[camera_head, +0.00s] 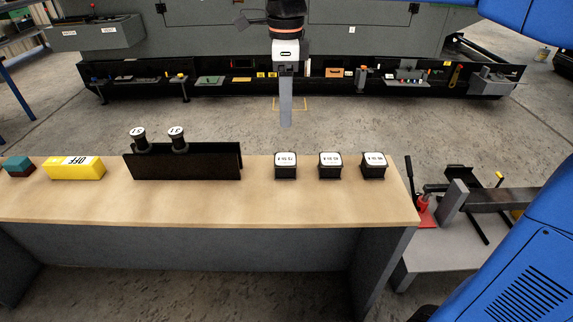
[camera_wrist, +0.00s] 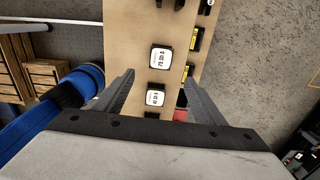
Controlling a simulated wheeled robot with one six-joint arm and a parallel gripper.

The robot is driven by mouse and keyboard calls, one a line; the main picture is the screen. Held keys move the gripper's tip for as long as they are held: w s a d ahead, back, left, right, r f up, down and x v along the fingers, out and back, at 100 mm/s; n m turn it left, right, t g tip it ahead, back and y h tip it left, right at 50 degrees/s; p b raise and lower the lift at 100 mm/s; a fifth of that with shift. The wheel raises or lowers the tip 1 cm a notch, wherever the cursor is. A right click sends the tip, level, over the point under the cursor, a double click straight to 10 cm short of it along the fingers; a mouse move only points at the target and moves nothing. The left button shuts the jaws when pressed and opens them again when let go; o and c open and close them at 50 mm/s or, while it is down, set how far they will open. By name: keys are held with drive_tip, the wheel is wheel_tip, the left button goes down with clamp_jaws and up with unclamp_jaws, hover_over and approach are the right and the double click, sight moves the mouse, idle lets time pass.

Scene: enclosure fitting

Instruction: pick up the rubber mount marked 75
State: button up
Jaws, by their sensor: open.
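The rubber mount marked 75 (camera_head: 286,167) is a black block with a white top label, the leftmost of three similar mounts on the wooden bench. In the wrist view the mount marked 75 (camera_wrist: 161,58) lies just beyond the fingertips, roughly in line with the gap. My gripper (camera_head: 286,121) hangs pointing down, above and behind the mount in the head view. In the wrist view my gripper (camera_wrist: 159,76) is open, with nothing held between its fingers. A second labelled mount (camera_wrist: 155,97) shows between the fingers, below them; its marking is too small to read surely.
Two more mounts, the middle one (camera_head: 330,166) and the right one (camera_head: 374,166), stand close by on the bench (camera_head: 250,208). A black rack (camera_head: 185,163) with two round labelled parts stands left. A yellow block marked OFF (camera_head: 75,168) is farther left.

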sight(285, 159)
wheel_tip(285, 159, down, 16)
drive_tip(key=shift+w+r, duration=0.1)
idle(0.6)
drive_tip(key=shift+c, duration=0.6)
drive_tip(key=c, duration=1.2)
